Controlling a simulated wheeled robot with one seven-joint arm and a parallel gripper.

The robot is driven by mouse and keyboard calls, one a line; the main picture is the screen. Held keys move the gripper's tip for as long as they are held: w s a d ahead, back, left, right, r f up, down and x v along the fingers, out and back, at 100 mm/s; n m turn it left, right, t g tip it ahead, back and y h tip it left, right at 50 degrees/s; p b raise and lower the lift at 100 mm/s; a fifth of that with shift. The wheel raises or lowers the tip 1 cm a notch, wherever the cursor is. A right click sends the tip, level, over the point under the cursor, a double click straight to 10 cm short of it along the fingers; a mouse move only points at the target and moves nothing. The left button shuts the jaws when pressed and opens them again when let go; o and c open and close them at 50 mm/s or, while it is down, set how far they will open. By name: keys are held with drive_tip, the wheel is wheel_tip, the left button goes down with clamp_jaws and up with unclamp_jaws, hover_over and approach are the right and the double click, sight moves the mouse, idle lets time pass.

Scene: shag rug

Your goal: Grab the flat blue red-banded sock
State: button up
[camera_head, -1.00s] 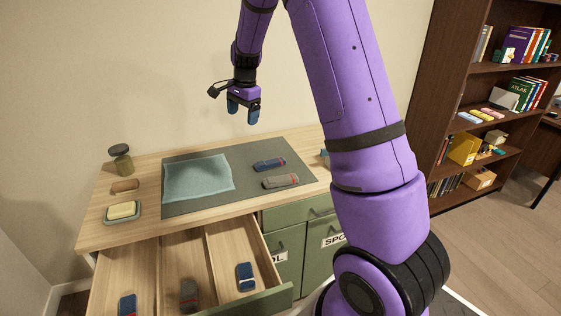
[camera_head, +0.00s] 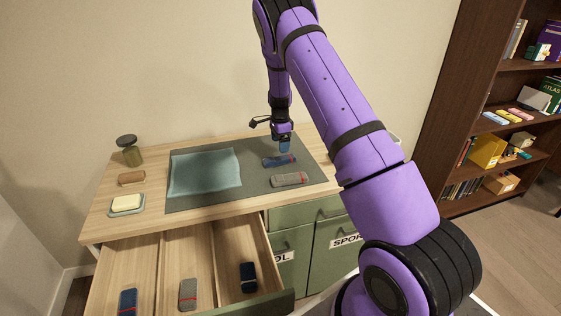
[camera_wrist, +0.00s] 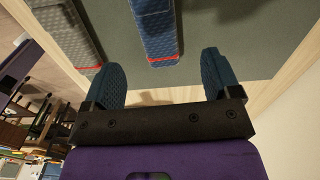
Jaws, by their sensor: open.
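The flat blue red-banded sock (camera_head: 279,161) lies on the grey mat (camera_head: 205,202) on the dresser top. In the wrist view the blue sock (camera_wrist: 156,30) lies ahead of the gap between my fingers, its red band at the near end. My gripper (camera_head: 285,147) is open and empty, pointing down just above the sock's far side. Both fingers of my gripper (camera_wrist: 165,78) show apart in the wrist view. A grey red-banded sock (camera_head: 288,180) lies beside the blue one; it also shows in the wrist view (camera_wrist: 68,30).
A teal cloth (camera_head: 205,173) covers the mat's left part. A jar (camera_head: 130,152), a brown block (camera_head: 131,179) and a soap dish (camera_head: 112,212) stand at left. The open drawer (camera_head: 203,240) below holds several folded socks in compartments. A bookshelf (camera_head: 455,150) stands right.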

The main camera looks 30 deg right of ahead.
sight(279, 158)
drive_tip(key=shift+s+a+f, duration=0.1)
drive_tip(key=shift+a+f, duration=0.05)
drive_tip(key=shift+f, duration=1.65)
drive_tip(key=shift+a+f, duration=0.1)
drive_tip(key=shift+f, duration=1.65)
drive_tip(key=c, duration=1)
